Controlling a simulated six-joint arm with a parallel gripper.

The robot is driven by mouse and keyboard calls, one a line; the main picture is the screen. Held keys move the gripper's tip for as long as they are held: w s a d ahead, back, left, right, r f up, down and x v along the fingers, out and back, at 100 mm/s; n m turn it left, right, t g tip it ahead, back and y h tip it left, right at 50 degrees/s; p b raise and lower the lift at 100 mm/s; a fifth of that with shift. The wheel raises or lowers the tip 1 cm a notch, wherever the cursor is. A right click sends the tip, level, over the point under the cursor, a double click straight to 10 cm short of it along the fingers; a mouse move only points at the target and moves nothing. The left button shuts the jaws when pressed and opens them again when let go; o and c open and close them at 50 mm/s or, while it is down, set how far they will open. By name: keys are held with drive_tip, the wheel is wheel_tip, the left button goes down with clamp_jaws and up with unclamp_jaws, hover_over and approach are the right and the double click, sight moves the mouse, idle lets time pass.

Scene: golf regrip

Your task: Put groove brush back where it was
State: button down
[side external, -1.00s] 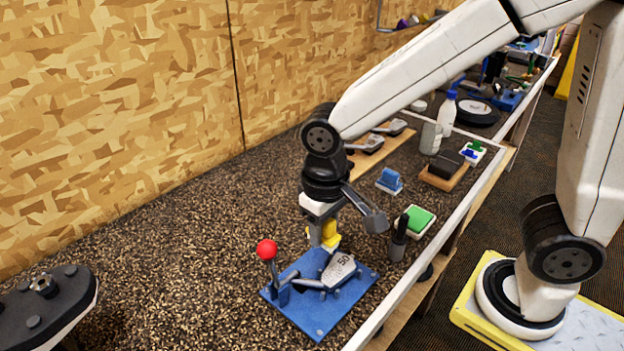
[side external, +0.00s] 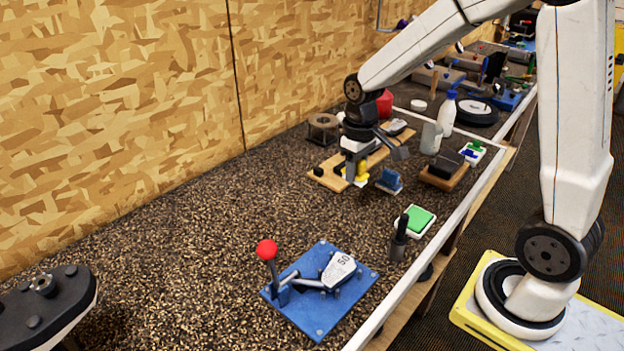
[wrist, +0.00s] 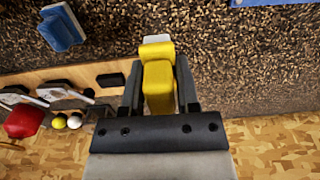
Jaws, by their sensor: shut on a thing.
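My gripper (side external: 356,175) is shut on a yellow block-shaped thing (side external: 362,170), which I take to be the groove brush. In the wrist view the brush (wrist: 158,84) sits between the two dark fingers, with a paler end pointing away from the wrist. In the side view it is by the near edge of the wooden board (side external: 330,180). I cannot tell whether it touches the board or counter. In the wrist view the board (wrist: 62,77) lies left of the fingers, with a black block (wrist: 110,80) near its end.
A blue block (side external: 388,180) stands close right of my gripper. A green-topped pad (side external: 417,220), a dark upright tool in a holder (side external: 399,240) and a blue plate with a red-knobbed lever (side external: 322,318) are nearer. Speckled counter left of these is clear.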

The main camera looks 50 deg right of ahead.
drive_tip(key=shift+d+f, duration=0.1)
drive_tip(key=shift+d, duration=0.4)
hover_over(353, 215)
drive_tip(key=shift+d+f, duration=0.1)
drive_tip(key=shift+f, duration=3)
drive_tip(key=shift+f, duration=0.1)
drive_tip(key=shift+f, duration=1.8)
drive_tip(key=shift+c, duration=1.7)
unclamp_jaws()
drive_tip(key=shift+f, duration=0.1)
